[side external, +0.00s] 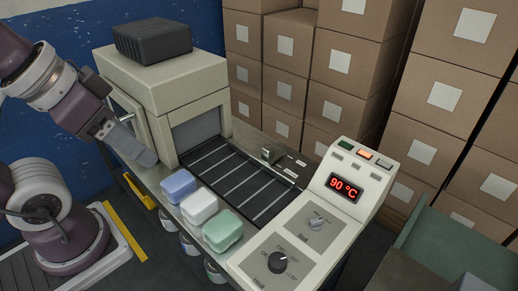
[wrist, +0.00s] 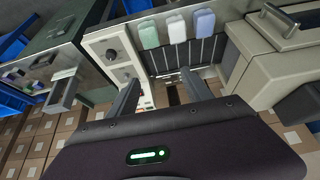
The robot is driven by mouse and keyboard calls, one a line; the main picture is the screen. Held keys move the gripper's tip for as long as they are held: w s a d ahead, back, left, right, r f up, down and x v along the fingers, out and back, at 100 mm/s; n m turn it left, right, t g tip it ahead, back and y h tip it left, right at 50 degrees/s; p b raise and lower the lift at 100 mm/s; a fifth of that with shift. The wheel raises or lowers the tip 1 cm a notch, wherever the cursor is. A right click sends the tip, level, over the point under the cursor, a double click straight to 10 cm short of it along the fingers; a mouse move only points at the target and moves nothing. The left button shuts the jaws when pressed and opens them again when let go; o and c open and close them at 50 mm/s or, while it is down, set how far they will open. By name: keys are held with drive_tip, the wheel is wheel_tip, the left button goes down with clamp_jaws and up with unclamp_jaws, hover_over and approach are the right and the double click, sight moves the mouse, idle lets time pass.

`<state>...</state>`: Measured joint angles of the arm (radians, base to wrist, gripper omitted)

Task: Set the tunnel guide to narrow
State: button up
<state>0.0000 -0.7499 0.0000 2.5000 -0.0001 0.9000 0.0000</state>
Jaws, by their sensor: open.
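A small grey metal block (side external: 268,155) stands on the far rail of the conveyor, with small pale labels beside it. It looks like the tunnel guide, but the lettering is too small to read and I cannot tell its setting. The dark slatted conveyor (side external: 232,182) runs from the cream tunnel housing (side external: 165,85). My gripper (side external: 140,150) is at the left, in front of the housing and apart from the block. In the wrist view my gripper (wrist: 160,76) has its two fingers spread with nothing held between them. The block is not clearly visible there.
Blue, white and green packs (side external: 200,207) line the near edge of the conveyor. A control panel (side external: 310,225) with knobs and a red 90 °C display (side external: 345,188) stands at the right. Stacked cartons (side external: 350,65) stand behind. A dark ribbed block (side external: 152,41) sits on the housing.

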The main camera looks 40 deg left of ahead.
drive_tip(key=shift+c, duration=0.5)
drive_tip(key=shift+w+r, duration=0.2)
drive_tip(key=shift+w, duration=0.1)
drive_tip(key=w+r+g+h, duration=0.1)
drive_tip(key=w+r, duration=0.2)
drive_tip(key=w, duration=0.5)
drive_tip(key=g+y, duration=0.1)
drive_tip(key=g, duration=0.4)
hover_over(268, 147)
wheel_tip(268, 147, down, 25)
drive_tip(key=shift+s, duration=0.1)
wheel_tip(268, 147, down, 8)
drive_tip(key=shift+r, duration=0.1)
